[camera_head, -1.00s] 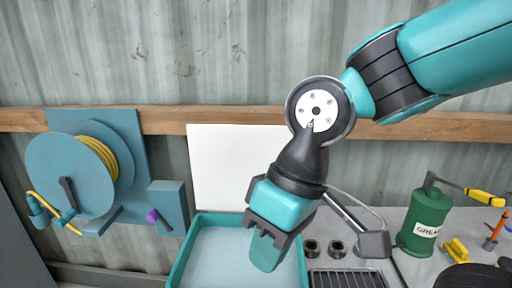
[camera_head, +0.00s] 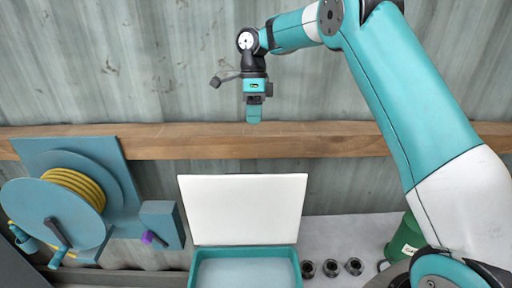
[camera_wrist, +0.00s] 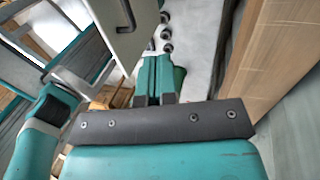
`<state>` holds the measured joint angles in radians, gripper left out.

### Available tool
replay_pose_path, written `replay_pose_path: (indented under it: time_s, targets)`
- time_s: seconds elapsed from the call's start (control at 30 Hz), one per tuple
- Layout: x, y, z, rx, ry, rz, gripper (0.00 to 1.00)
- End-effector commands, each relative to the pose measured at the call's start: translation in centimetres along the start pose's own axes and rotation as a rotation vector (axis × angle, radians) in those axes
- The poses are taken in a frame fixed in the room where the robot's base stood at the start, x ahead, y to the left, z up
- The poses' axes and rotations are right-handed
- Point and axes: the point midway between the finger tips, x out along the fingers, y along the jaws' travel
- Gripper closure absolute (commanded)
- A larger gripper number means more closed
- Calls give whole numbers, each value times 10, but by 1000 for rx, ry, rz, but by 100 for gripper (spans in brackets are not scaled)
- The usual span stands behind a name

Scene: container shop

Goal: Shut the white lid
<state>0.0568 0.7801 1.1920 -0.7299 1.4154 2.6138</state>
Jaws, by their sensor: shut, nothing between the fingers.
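The white lid (camera_head: 243,208) stands open and upright at the back of a teal box (camera_head: 245,250). The box's inside is pale and looks empty in the part that shows; its front is cut off by the picture's lower edge. My gripper (camera_head: 254,115) points down, shut and empty, higher in the picture than the lid's top edge and in front of the wooden rail. In the wrist view my closed fingers (camera_wrist: 154,85) show beside the lid (camera_wrist: 115,30), which has a dark handle on the face seen there. The fingers look apart from the lid.
A blue hose reel (camera_head: 55,210) with yellow hose hangs at the left. Several dark round fittings (camera_head: 331,268) stand right of the box. A green can (camera_head: 405,238) is partly hidden behind my arm. A wooden rail (camera_head: 330,140) crosses the corrugated wall.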

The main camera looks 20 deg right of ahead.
Motion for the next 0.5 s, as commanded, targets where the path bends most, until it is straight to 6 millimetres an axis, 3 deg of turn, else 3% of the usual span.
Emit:
replay_pose_path:
  time_s: [0.27, 0.5]
  targets:
    - [32, -4, -3, 17, 0, 0, 100]
    - [77, -3, -1, 15, 1, 2, 100]
